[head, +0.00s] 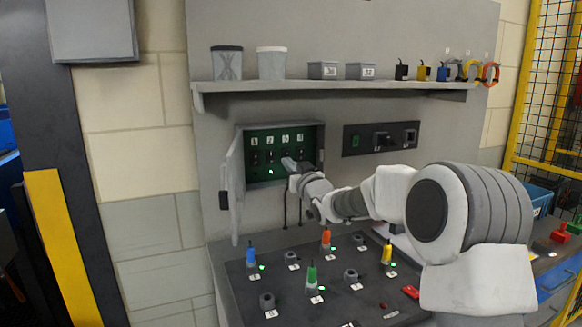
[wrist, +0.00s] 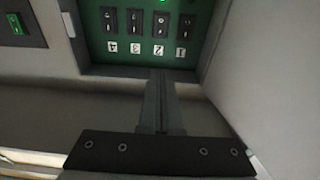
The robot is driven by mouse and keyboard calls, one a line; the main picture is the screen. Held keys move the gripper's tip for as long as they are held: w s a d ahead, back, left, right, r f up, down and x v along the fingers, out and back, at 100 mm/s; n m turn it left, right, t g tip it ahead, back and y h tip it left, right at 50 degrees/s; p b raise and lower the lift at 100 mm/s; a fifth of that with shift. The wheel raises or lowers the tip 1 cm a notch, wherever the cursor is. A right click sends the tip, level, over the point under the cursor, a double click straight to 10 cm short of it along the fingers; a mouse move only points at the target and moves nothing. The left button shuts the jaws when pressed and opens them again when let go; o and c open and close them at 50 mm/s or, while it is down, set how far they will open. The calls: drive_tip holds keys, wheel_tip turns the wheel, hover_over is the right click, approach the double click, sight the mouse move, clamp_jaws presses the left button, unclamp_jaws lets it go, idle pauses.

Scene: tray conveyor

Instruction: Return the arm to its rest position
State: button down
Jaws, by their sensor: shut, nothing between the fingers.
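My gripper (head: 289,163) is at the open wall box, its fingers in front of the green switch panel (head: 262,162). In the wrist view the fingers (wrist: 158,78) are together with nothing between them, their tips near the panel's edge by the numbers. My arm reaches in from the right, bent, above the bench. The panel carries several small numbered black switches (wrist: 159,25). Whether the fingertips touch anything, I cannot tell.
The grey box door (head: 235,185) hangs open on the left, close to my gripper. A shelf (head: 340,88) with cups and small bins runs above. Below, a dark board (head: 330,285) holds several upright coloured pegs. A black switch plate (head: 380,138) is right of the box.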

drive_tip(key=shift+s+d, duration=0.25)
drive_tip(key=shift+s, duration=0.35)
drive_tip(key=shift+r, duration=0.1)
drive_tip(key=s+d+r+m+g+h+p, duration=0.1)
drive_tip(key=s+d+g+h+p, duration=0.25)
drive_tip(key=s, duration=0.75)
drive_tip(key=s+d+r+m+g+h+p, duration=0.1)
drive_tip(key=s+d+r+m+g+h, duration=0.2)
drive_tip(key=s+d, duration=0.65)
drive_tip(key=s+f+g+p, duration=0.1)
drive_tip(key=s+f, duration=0.3)
drive_tip(key=s, duration=1)
drive_tip(key=s+d+f+g+h+p, duration=0.1)
drive_tip(key=s+f+g, duration=0.3)
drive_tip(key=s, duration=1)
drive_tip(key=shift+s+m+g+p, duration=0.15)
drive_tip(key=shift+m+g+p, duration=0.2)
drive_tip(key=shift+p, duration=0.15)
drive_tip(key=shift+d, duration=0.1)
